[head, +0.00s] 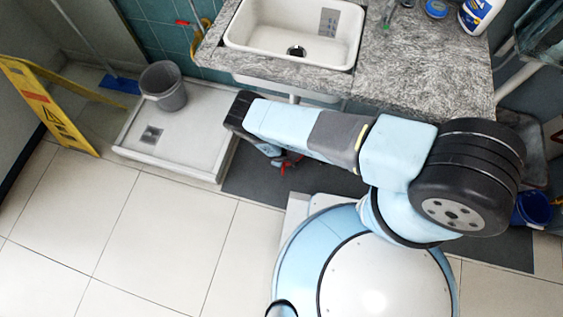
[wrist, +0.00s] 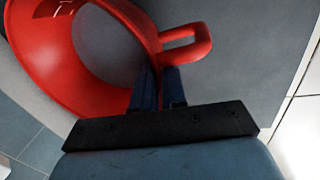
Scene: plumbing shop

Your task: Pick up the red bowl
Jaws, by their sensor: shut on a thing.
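The red bowl (wrist: 105,85) fills the upper left of the wrist view, with its open mouth showing and a looped handle (wrist: 200,45) on its right side. My gripper (wrist: 160,75) is shut on the bowl's wall near the base of the handle, with its dark blue fingers close together. The exact contact is partly hidden. In the head view my arm covers most of this spot, and only a small red part shows below it. I cannot tell whether the bowl touches the floor.
A grey counter (head: 420,70) with a white sink (head: 270,55) stands behind my arm. A shower tray (head: 190,145) with a grey bucket (head: 163,87) is at the left, beside a yellow floor sign (head: 48,105). A blue bucket (head: 532,208) stands at the right. The tiled floor at front left is clear.

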